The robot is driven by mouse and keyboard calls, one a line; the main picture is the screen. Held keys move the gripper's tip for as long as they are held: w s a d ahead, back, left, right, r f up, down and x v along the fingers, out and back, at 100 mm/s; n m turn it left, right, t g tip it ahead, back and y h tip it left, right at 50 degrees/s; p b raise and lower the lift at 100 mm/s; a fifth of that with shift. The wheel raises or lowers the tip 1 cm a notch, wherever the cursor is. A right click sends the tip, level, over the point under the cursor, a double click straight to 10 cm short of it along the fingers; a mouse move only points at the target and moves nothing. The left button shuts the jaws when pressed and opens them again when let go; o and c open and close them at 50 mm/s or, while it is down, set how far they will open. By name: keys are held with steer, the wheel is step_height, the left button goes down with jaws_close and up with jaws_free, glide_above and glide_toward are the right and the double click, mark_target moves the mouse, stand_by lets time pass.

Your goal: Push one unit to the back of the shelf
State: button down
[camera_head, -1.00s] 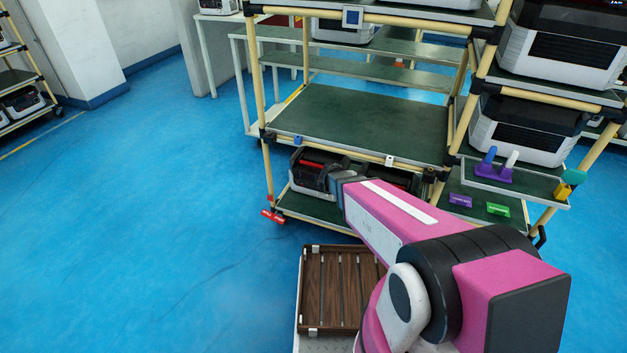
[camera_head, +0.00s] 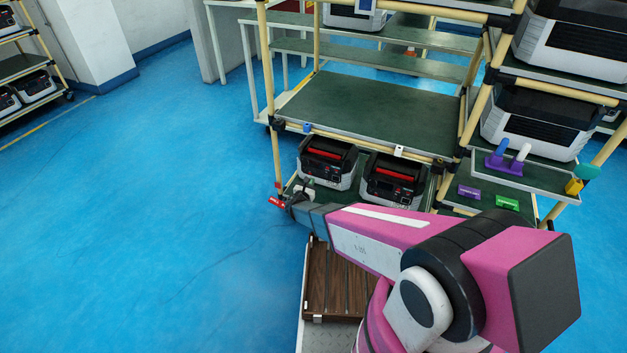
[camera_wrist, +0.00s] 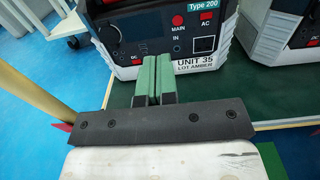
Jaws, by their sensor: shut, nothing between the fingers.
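Two black and grey units with red-topped handles stand side by side on the low green shelf (camera_head: 331,194) of the rack. The left unit (camera_head: 325,163) also shows in the wrist view (camera_wrist: 165,30), labelled "UNIT 35 LOT AMBER" and "Type 200". The right unit (camera_head: 393,181) is partly seen at the wrist view's right edge (camera_wrist: 284,32). My gripper (camera_wrist: 153,58) is shut and empty, its green fingertips together in front of the left unit's lower front. I cannot tell whether they touch it. In the head view my gripper is at the shelf's left front, partly hidden by my arm.
The green shelf above (camera_head: 375,112) is bare. A yellow rack post (camera_head: 275,155) stands left of the units. A wooden slatted tray (camera_head: 333,285) lies below my arm. A small tray with purple and white pieces (camera_head: 540,178) is at right. Blue floor is clear at left.

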glide_toward(330, 152)
steer(key=shift+s+a+f, duration=0.4)
steer(key=shift+s+f, duration=0.05)
steer(key=shift+f, duration=0.05)
steer(key=x, duration=1.2)
steer(key=shift+w+d, duration=0.1)
steer(key=shift+w, duration=0.2)
steer(key=shift+s, duration=0.15)
steer(key=v, duration=1.4)
